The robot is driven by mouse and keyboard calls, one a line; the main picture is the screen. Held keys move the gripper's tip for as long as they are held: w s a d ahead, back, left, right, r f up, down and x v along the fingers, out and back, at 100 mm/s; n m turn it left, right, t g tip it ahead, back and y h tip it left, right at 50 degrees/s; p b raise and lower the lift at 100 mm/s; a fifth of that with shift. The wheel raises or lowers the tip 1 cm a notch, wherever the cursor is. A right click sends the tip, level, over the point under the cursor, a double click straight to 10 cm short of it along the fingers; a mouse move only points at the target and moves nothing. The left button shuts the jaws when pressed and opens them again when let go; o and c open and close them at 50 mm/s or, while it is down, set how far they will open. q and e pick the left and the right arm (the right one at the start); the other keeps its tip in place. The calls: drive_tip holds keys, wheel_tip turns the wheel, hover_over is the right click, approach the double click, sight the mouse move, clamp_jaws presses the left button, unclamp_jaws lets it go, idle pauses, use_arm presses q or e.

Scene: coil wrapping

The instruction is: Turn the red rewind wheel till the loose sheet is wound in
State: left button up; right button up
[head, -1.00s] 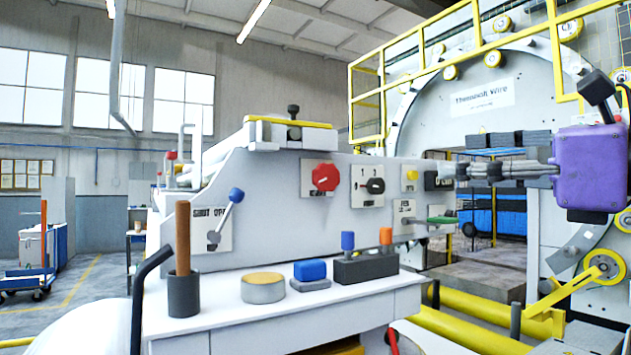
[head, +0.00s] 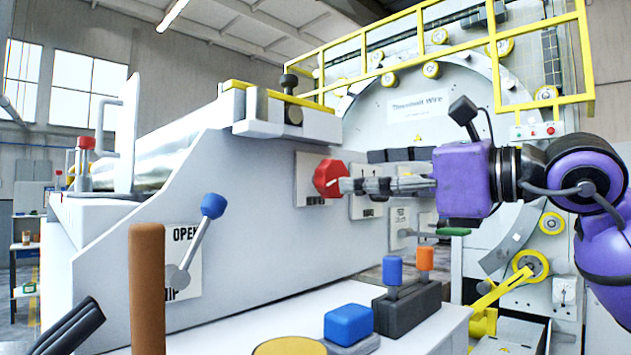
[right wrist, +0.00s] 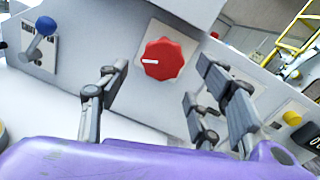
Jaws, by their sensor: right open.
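The red rewind wheel (head: 328,178) is a red lobed knob with a white mark, on the slanted front panel of the grey machine. My right gripper (head: 345,185) comes in from the right in the head view, its fingertips close to the wheel. The gripper is open and empty; I see no contact with the wheel. My left gripper is not in view. A shiny roll (head: 165,160) lies behind the panel's edge; I cannot make out a loose sheet.
A blue-tipped lever (head: 212,206) stands left of the wheel. Below are a brown upright handle (head: 147,285), a blue block (head: 348,324) and a dark holder (head: 407,308) with blue and orange handles. A green-handled lever (head: 453,231) lies beneath my right gripper. A yellow railing (head: 440,55) is behind.

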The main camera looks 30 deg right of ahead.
sight(337, 179)
drive_tip(key=shift+w+a+r, duration=0.1)
drive_tip(key=shift+w, duration=0.15)
drive_tip(key=shift+p+x, duration=0.3)
drive_tip(key=shift+x, duration=2.8)
drive_tip(key=shift+c, duration=0.3)
